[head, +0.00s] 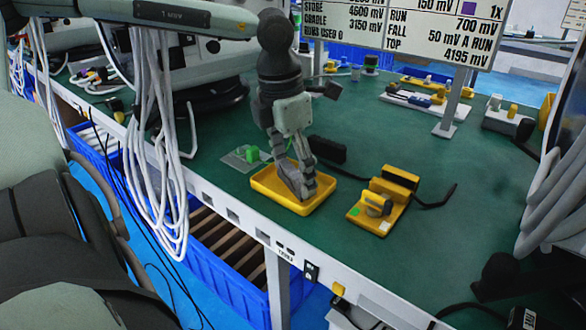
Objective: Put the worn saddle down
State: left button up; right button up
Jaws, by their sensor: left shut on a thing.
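My left gripper (302,190) points down into a shallow yellow tray (264,184) near the front edge of the green bench. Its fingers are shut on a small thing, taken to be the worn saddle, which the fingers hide. I cannot tell whether it touches the tray floor. To the right of the tray stands a yellow fixture (361,217) with a grey rounded piece (376,205) on it. I do not see my right gripper.
A black block (327,149) lies just behind the tray, and a green part on a grey plate (236,160) is left of it. Blue bins (236,297) are below the bench. Green surface right of the fixture is mostly clear, except a black cable.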

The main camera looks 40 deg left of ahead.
pick_arm(q)
jog(key=shift+f, duration=0.1)
jog(key=o, duration=1.1)
jog(key=shift+o, duration=0.2)
pick_arm(e)
jog(key=shift+r, duration=0.4)
jog(key=shift+s+f, duration=0.1)
